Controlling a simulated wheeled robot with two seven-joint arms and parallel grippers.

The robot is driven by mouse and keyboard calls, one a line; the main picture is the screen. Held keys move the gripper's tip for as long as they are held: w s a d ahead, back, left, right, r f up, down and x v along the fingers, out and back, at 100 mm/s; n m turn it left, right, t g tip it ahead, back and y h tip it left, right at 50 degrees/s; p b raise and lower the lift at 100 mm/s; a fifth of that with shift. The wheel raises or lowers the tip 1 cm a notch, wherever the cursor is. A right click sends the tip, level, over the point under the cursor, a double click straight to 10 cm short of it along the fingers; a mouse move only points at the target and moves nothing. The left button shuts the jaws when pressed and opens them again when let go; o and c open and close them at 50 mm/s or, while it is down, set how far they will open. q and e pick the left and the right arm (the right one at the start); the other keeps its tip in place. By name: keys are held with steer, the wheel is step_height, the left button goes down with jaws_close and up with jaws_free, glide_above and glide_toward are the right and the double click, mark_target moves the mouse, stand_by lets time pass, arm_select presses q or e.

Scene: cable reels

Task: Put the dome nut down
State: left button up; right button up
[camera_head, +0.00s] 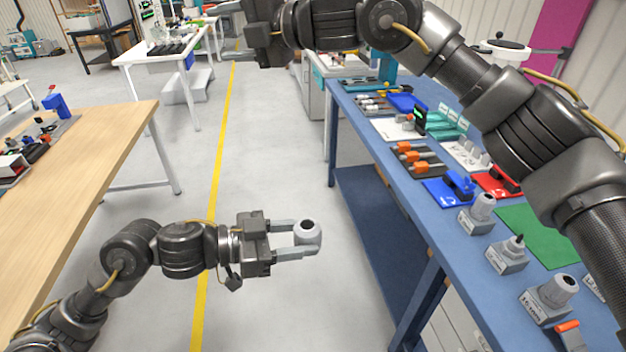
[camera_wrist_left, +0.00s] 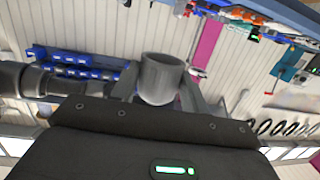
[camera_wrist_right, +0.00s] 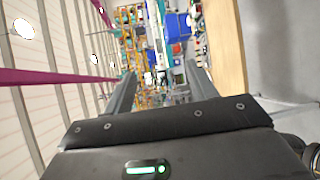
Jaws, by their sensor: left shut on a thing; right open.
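The dome nut (camera_head: 307,232) is a short grey cylinder with a dark hole in its end. My left gripper (camera_head: 308,238) is shut on it and holds it in the air over the floor, between the two tables and apart from both. In the left wrist view the dome nut (camera_wrist_left: 160,78) sits between the fingers. My right gripper (camera_wrist_right: 158,85) is open and empty in the right wrist view. In the head view it is at the top, and its fingertips are not clear.
The blue table (camera_head: 412,215) at the right bears a grey block with a bare stud (camera_head: 510,250), grey blocks with capped tops (camera_head: 551,296), (camera_head: 480,212), a green mat (camera_head: 535,230) and several trays. A wooden table (camera_head: 90,165) stands left. Open floor lies between.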

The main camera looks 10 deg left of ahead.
steer(key=s+a+n+g+h, duration=0.1)
steer(key=s+n+g+h, duration=0.15)
steer(key=s+n, duration=0.45)
steer(key=n+h, duration=0.3)
steer(key=h, duration=0.9)
glide_toward(308, 226)
steer(key=shift+g, duration=0.35)
steer(key=f, duration=0.3)
steer(key=w+f, duration=0.1)
steer(key=f, duration=0.3)
steer(key=w+a+f, duration=0.1)
steer(key=f, duration=0.3)
steer(key=shift+a+f, duration=0.1)
